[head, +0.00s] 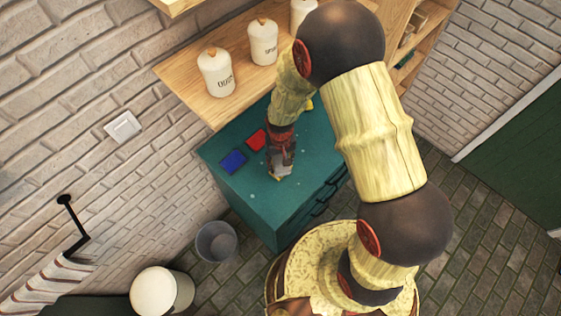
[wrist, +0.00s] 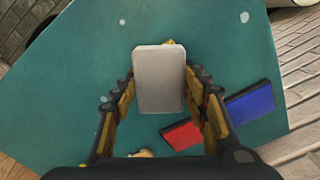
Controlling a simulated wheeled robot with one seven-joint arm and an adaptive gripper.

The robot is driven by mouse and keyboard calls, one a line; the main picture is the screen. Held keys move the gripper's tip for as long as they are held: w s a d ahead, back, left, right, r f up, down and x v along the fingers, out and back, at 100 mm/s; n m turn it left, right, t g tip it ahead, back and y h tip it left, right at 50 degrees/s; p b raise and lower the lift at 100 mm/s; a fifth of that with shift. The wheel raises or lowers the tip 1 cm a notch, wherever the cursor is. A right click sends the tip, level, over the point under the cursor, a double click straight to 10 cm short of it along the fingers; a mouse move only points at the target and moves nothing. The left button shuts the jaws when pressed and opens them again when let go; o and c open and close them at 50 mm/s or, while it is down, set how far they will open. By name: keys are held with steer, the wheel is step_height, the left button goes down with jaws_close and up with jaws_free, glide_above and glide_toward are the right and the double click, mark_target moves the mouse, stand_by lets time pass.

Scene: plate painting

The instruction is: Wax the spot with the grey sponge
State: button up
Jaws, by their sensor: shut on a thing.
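The grey sponge (wrist: 159,82) is held between the two fingers of my gripper (wrist: 160,90) in the wrist view. It also shows in the head view (head: 282,171), below my gripper (head: 280,158), over the teal cabinet top (head: 230,190). I cannot tell whether the sponge touches the surface. Several small pale spots dot the top; the wrist view shows one at the upper right (wrist: 244,17), one at the upper left (wrist: 122,22) and one by the left finger (wrist: 103,98). Which spot is meant is not clear.
A red block (head: 256,139) and a blue block (head: 233,161) lie left of my gripper. A small yellow piece peeks out behind the sponge (wrist: 170,42). White canisters (head: 216,72) stand on the wooden shelf (head: 178,70) behind. A grey bin (head: 216,242) stands on the floor.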

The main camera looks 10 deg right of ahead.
mark_target(280, 162)
steer(key=shift+f+b, duration=0.45)
steer(key=shift+f, duration=0.1)
stand_by(1.4)
steer(key=shift+r+p, duration=2.3)
steer(key=shift+r, duration=1.25)
